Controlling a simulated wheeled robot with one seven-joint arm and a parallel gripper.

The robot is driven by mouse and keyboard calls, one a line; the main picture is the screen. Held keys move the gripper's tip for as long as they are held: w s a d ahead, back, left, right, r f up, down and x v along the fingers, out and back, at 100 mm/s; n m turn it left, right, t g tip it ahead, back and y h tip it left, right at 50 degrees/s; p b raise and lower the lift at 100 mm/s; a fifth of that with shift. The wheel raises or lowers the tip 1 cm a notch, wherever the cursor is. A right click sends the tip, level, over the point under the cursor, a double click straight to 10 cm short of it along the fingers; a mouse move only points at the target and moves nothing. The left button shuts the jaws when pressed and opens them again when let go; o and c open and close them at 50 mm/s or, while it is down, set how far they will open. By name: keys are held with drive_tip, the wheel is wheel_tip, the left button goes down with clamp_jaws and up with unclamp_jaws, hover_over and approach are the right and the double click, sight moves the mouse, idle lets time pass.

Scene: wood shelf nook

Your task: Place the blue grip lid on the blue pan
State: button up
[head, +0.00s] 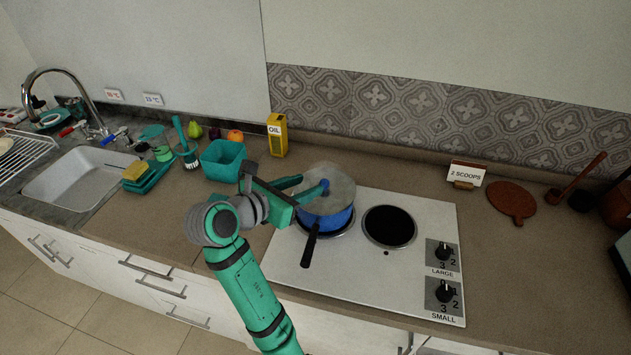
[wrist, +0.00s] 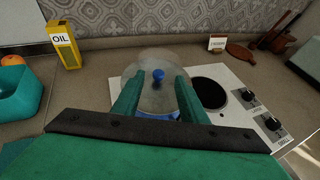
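The blue pan (head: 330,222) stands on the left burner of the white cooktop, its dark handle pointing toward the front. The clear glass lid (head: 340,182) with a blue grip (head: 325,184) is over the pan; I cannot tell whether its rim sits flush. In the wrist view the lid (wrist: 150,97) and its blue grip (wrist: 158,75) show between my fingers. My gripper (head: 308,189) is at the lid. Its two green fingers (wrist: 158,78) are spread, one on each side of the grip, with gaps showing. Much of the pan is hidden in the wrist view.
The cooktop (head: 405,285) has an empty right burner (head: 390,226) and two knobs. A yellow oil box (head: 277,135) and a teal bin (head: 223,160) stand left of the pan. A "2 scoops" sign (head: 466,174) stands behind right. The counter in front of the bin is clear.

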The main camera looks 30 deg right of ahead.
drive_tip(key=shift+v, duration=1.35)
